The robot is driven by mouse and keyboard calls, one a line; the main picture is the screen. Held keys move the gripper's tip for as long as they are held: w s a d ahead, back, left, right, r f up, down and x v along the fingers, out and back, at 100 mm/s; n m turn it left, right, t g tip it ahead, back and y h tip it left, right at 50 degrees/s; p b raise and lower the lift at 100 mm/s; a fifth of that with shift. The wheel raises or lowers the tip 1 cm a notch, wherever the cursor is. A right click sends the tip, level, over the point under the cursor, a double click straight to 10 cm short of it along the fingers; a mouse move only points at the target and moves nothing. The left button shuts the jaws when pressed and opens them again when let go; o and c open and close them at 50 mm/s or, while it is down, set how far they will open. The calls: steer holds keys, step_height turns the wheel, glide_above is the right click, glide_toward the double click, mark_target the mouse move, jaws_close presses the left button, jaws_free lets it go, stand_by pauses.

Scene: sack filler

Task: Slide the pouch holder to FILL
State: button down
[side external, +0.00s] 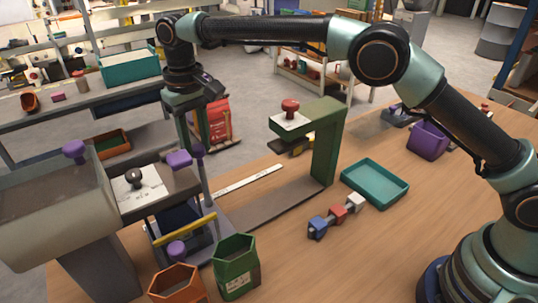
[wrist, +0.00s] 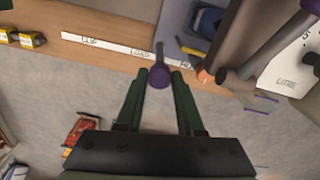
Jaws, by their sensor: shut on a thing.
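The pouch holder stands on its rail at the left in the side external view, with a purple knob (side external: 197,151) on an upright post. It carries a dark blue pouch (side external: 178,222) with a yellow bar across its front. My gripper (side external: 196,148) reaches down from above and is shut on the purple knob. In the wrist view the knob (wrist: 159,76) sits between the fingertips of my gripper (wrist: 158,74). A white label strip (side external: 250,182) runs beside the rail. The wrist view shows CLIP and LOAD; the knob lies right of LOAD, by a third, hard-to-read label.
The grey hopper (side external: 50,210) and its dial plate (side external: 141,188) stand left of the holder. A green press frame (side external: 329,145) stands at the rail's right end. A green bin (side external: 235,266) and an orange bin (side external: 177,285) stand in front. The rail between holder and press looks clear.

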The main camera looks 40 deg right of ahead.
steer(key=shift+a+r, duration=0.15)
steer(key=shift+a, duration=0.25)
steer(key=c, duration=0.5)
jaws_free()
steer(key=shift+d, duration=0.1)
steer(key=shift+d, duration=0.1)
steer(key=d, duration=1.4)
step_height(320, 180, up, 12)
steer(key=shift+s+d+r+m+t, duration=0.2)
steer(key=shift+s+d+r+t, duration=0.3)
steer(key=shift+s+d, duration=1.3)
steer(key=shift+s+d+r+m+t, duration=0.25)
steer(key=shift+s+d+t, duration=0.4)
steer(key=shift+s+d, duration=1.05)
steer(key=shift+s+d+r+m+t, duration=0.15)
steer(key=shift+s+d+r+t, duration=0.35)
steer(key=shift+s+d, duration=1.3)
